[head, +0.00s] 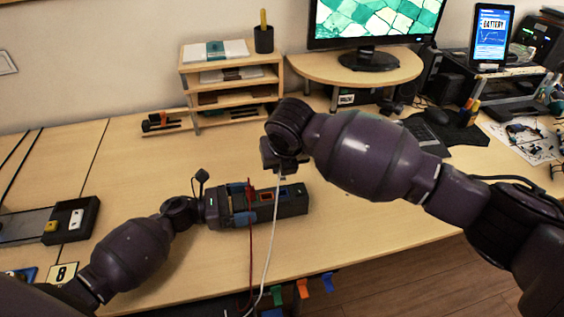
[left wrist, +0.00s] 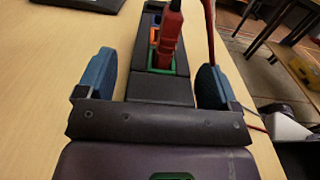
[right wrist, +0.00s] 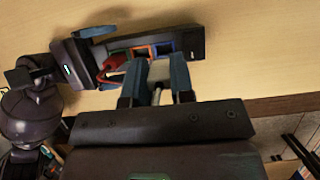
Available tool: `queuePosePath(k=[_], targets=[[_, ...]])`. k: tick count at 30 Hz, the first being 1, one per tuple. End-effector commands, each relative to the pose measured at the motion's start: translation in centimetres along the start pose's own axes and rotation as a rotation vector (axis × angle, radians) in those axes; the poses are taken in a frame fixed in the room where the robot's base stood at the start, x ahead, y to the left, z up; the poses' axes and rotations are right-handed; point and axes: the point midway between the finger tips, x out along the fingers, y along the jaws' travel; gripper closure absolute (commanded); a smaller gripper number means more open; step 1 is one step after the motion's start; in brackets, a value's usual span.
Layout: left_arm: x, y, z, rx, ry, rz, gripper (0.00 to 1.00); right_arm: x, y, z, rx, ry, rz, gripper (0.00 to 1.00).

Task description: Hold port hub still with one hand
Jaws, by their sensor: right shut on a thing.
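A red plug (left wrist: 169,40) stands upright in the green port, with a red cable. My left gripper (head: 244,205) is open at the hub's left end. In the left wrist view its blue fingers straddle the hub (left wrist: 160,88), with a visible gap on the left side. My right gripper (right wrist: 154,82) is shut on a white plug (right wrist: 158,72) above the hub. The white cable (head: 270,235) hangs from it past the table's front edge.
A wooden shelf organizer (head: 228,85), a monitor stand (head: 355,68) and a keyboard (head: 445,132) stand at the back. A black box (head: 72,218) lies at the left. Coloured clips (head: 303,288) hang at the front edge. The table right of the hub is clear.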

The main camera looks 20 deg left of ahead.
Motion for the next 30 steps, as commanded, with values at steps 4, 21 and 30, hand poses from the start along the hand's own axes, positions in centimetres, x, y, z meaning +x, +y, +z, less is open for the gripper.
queuePosePath(k=[4,21,30], targets=[[0.0,0.0,0.0,0.0,0.0,0.0,0.13,0.0,0.0,0.0,0.0,0.0,0.0,1.0],[-6.2,0.0,-0.1,-0.001,0.003,0.002,0.13,0.0,0.0,0.0,0.0,0.0,0.0,1.0],[-10.8,0.0,0.0,-0.001,0.001,0.002,0.13,0.0,0.0,0.0,0.0,0.0,0.0,1.0]])
